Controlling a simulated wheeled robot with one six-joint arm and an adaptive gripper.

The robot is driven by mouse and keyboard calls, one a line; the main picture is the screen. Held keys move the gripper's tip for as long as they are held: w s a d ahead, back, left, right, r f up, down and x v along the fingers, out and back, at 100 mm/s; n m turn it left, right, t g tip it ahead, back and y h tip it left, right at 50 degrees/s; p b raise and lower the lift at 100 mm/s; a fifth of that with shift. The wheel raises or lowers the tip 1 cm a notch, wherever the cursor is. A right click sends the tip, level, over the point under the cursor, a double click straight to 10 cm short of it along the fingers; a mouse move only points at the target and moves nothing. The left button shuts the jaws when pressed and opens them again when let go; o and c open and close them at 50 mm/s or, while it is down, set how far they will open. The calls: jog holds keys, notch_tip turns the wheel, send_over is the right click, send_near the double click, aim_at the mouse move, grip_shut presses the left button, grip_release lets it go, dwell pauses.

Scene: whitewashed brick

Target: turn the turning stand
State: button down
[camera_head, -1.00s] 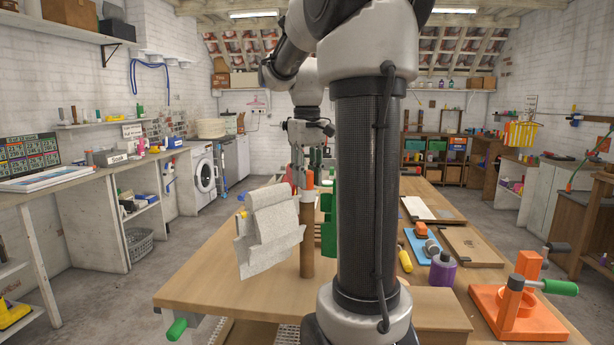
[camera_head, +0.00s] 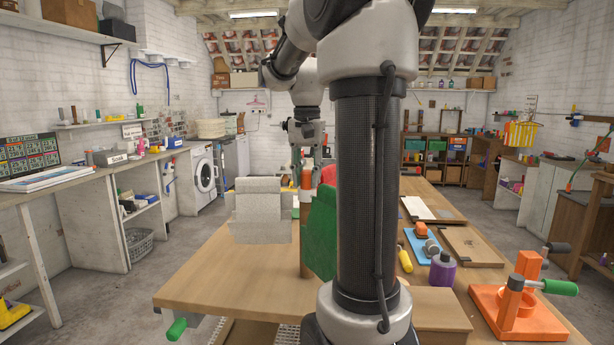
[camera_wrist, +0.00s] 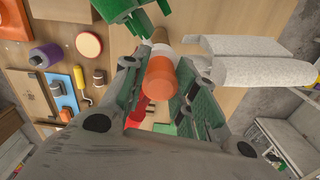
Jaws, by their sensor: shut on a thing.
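The turning stand has an upright brown wooden post (camera_head: 307,235) on the table, topped with an orange-and-white cap (camera_wrist: 160,82). A pale grey cloth (camera_head: 262,212) hangs on its left side in the head view and also shows at the upper right of the wrist view (camera_wrist: 255,62). A green cloth (camera_head: 321,232) hangs on its right, partly hidden by my arm. A bit of red (camera_head: 328,174) shows behind the green. My gripper (camera_wrist: 162,76) is above the post, its fingers closed on the cap from both sides.
The wooden table (camera_head: 215,270) is bare at front left. To the right are a purple jar (camera_head: 443,270), a yellow-handled tool (camera_head: 405,261), a blue board (camera_head: 424,245) and an orange stand with a green handle (camera_head: 520,305).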

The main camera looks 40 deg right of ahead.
jog(key=shift+m, duration=0.6)
jog(key=c, duration=1.1)
grip_release()
notch_tip(320, 180, up, 12)
